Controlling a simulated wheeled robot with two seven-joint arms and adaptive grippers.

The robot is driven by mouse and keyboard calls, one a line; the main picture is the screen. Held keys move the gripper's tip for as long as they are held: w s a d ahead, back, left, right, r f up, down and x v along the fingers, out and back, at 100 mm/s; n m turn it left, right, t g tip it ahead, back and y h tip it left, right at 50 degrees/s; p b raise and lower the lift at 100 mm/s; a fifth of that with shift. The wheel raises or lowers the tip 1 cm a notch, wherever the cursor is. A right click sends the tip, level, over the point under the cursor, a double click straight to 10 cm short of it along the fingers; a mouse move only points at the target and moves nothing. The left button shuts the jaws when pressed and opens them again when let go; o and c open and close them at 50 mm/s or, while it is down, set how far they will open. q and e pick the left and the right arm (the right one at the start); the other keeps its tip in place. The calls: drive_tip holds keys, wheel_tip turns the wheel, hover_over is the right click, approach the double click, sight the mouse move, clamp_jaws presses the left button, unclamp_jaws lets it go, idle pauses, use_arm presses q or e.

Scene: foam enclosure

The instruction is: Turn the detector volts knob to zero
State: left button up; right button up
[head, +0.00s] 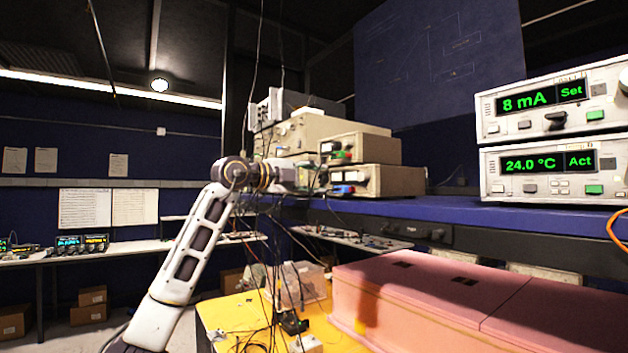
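My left arm rises from the lower left, and its gripper (318,177) reaches right to the front of a stack of beige instruments. The fingertips are small and dark against the panels, so I cannot tell whether they are open or touching anything. The lower beige instrument (392,181) has a blue and a red connector on its front. The upper beige instrument (365,147) has a small display, with red and green parts below it. I cannot make out the detector volts knob; the gripper covers part of the panels. My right gripper is not in view.
The instruments stand on a blue shelf (420,208). Two white display units, reading 8 mA (600,118) and 24.0 °C (520,188), are stacked at right. A pink foam enclosure (400,300) lies below on a yellow surface (225,315). Loose cables hang near my arm.

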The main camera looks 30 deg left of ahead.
use_arm(q)
drive_tip(key=shift+s, duration=0.15)
drive_tip(key=v, duration=1.1)
drive_tip(key=shift+s, duration=0.3)
drive_tip(key=shift+a, duration=0.1)
idle(0.8)
